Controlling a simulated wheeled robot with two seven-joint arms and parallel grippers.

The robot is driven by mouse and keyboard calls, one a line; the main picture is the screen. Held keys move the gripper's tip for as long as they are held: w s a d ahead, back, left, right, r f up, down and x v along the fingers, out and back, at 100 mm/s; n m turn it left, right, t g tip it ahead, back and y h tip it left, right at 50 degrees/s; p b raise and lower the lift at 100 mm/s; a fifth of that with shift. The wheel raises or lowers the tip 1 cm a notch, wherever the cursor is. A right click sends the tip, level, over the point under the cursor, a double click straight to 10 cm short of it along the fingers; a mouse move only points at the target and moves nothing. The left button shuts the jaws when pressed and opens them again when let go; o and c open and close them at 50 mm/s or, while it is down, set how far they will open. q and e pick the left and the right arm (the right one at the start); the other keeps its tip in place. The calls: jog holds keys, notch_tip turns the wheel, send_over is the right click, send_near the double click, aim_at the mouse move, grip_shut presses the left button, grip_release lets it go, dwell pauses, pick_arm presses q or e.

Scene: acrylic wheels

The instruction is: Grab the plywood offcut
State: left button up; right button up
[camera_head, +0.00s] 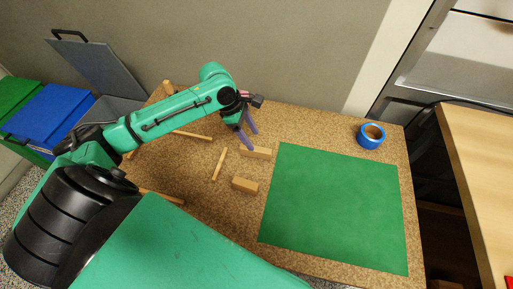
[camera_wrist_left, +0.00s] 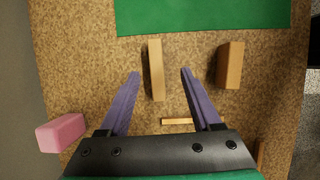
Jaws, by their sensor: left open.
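A flat, narrow tan wooden piece (camera_head: 258,153), seemingly the plywood offcut, lies on the speckled table beside the green mat. In the left wrist view this wooden piece (camera_wrist_left: 156,70) lies between the fingertips, nearer the left finger, with its far end beyond them. My left gripper (camera_head: 250,138) is open and empty, reaching down over the table by that piece. I cannot tell whether a finger touches it. A second, thicker wooden block (camera_head: 245,185) lies nearer to me; it is outside the right finger in the left wrist view (camera_wrist_left: 230,65). My right gripper is not in view.
The green mat (camera_head: 335,205) covers the table's right part, with blue tape (camera_head: 371,135) beyond its far edge. A thin stick (camera_head: 219,163) lies left of the blocks. A pink block (camera_wrist_left: 60,133) is left of my gripper. Bins (camera_head: 50,112) stand far left.

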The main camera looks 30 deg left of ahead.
aim_at(260, 149)
pick_arm(q)
jog(key=x, duration=0.8)
jog(key=shift+w+a+f, duration=0.2)
jog(key=shift+a+f, duration=0.05)
jog(key=shift+f, duration=0.2)
grip_shut()
pick_arm(e)
jog(key=shift+w+a, duration=0.1)
jog(key=shift+w, duration=0.45)
